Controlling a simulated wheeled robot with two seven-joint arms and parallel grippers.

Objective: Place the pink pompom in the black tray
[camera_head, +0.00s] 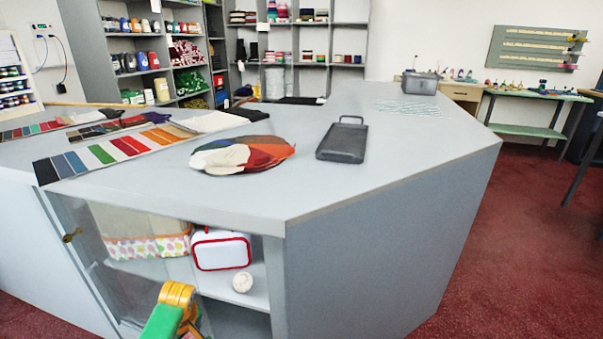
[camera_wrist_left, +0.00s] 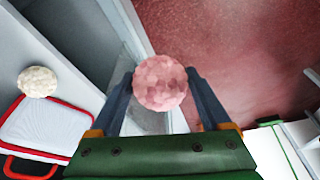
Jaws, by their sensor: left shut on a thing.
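The pink pompom (camera_wrist_left: 160,83) is a round, bumpy ball held between the two dark fingers of my left gripper (camera_wrist_left: 162,92), which is shut on it. In the head view only the green and yellow part of my left arm shows at the bottom, in front of the open cabinet; the pompom cannot be made out there. The black tray (camera_head: 342,155), a dark shallow tray with a raised handle at its far end, lies on the grey counter top, well above and to the right of my left arm. My right gripper is not in view.
The cabinet shelf holds a white ball (camera_head: 242,282), a white case with red trim (camera_head: 221,250) and a fruit-patterned cloth (camera_head: 148,247). A round fan of coloured swatches (camera_head: 243,155) lies left of the tray. The counter (camera_head: 320,187) is bare in front of the tray.

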